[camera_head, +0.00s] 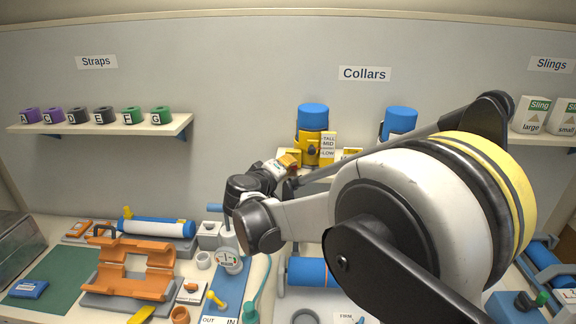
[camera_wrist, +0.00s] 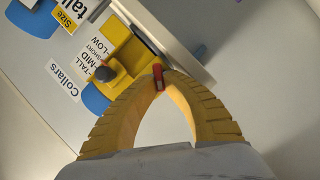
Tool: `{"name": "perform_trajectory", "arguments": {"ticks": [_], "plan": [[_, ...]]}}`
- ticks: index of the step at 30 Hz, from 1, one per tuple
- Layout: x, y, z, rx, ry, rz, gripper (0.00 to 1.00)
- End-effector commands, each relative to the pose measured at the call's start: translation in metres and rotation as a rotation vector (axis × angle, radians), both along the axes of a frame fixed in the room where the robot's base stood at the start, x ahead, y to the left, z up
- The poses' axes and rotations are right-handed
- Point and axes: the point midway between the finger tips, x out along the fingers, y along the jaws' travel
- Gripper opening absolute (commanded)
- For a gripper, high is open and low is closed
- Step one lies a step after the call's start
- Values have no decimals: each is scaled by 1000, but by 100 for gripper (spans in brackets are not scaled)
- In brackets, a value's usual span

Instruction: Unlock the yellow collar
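The yellow collar (camera_head: 309,147) sits around a blue form (camera_head: 313,112) on the shelf under the Collars sign. In the wrist view the yellow collar (camera_wrist: 136,50) shows past my fingertips, with a black knob (camera_wrist: 105,73) on it and a height label (camera_wrist: 97,58) beside it. My gripper (camera_head: 288,161) is in front of the collar's lower left. In the wrist view its yellow ribbed fingers curve together at the tips, with a small red piece (camera_wrist: 158,77) between them. I cannot tell whether the red piece is joined to the collar.
A second blue form (camera_head: 399,122) stands to the right, partly behind my arm. The Straps shelf (camera_head: 100,127) is at left. Below, the bench holds an orange cradle (camera_head: 128,270), a blue roll (camera_head: 158,227) and a dial gauge (camera_head: 229,260). My arm hides much of the right side.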

Motion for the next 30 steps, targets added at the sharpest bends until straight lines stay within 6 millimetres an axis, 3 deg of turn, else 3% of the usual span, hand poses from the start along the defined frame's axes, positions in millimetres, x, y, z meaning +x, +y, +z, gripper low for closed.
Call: {"name": "perform_trajectory", "arguments": {"ticks": [6,12,13,14,23,28,30], "plan": [[1,1,-3,-120,3,-1,0],[0,0,-1,-120,3,-1,0],[0,0,-1,-120,3,-1,16],[0,0,-1,-119,3,-1,21],[0,0,0,-111,3,0,21],[0,-1,5,9,-1,0,21],[-13,6,4,6,0,3,21]]}}
